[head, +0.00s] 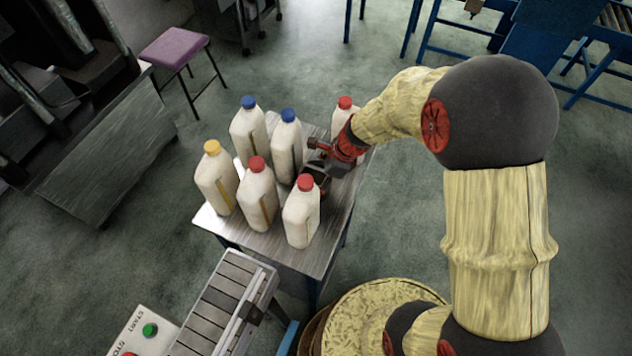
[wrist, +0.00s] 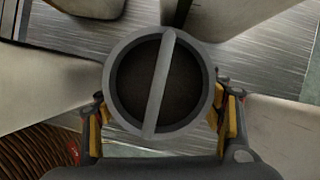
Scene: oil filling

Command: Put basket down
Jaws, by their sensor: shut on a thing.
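The basket is a dark round vessel with a grey rim and a bar-like handle across its open top. It fills the middle of the wrist view (wrist: 160,85) and looks empty inside. In the head view only a dark part of the basket (head: 317,184) shows between the bottles, below my gripper (head: 320,160). My gripper's yellow-padded fingers stand on both sides of the basket in the wrist view (wrist: 163,122), shut on it. The basket is over the metal table (head: 270,247); I cannot tell whether its base touches the top.
Several white bottles with red, blue and yellow caps crowd the table around the basket, including a red-capped one (head: 301,215) and a blue-capped one (head: 286,148). A roller conveyor (head: 222,305) is in front. A purple stool (head: 173,48) stands behind left.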

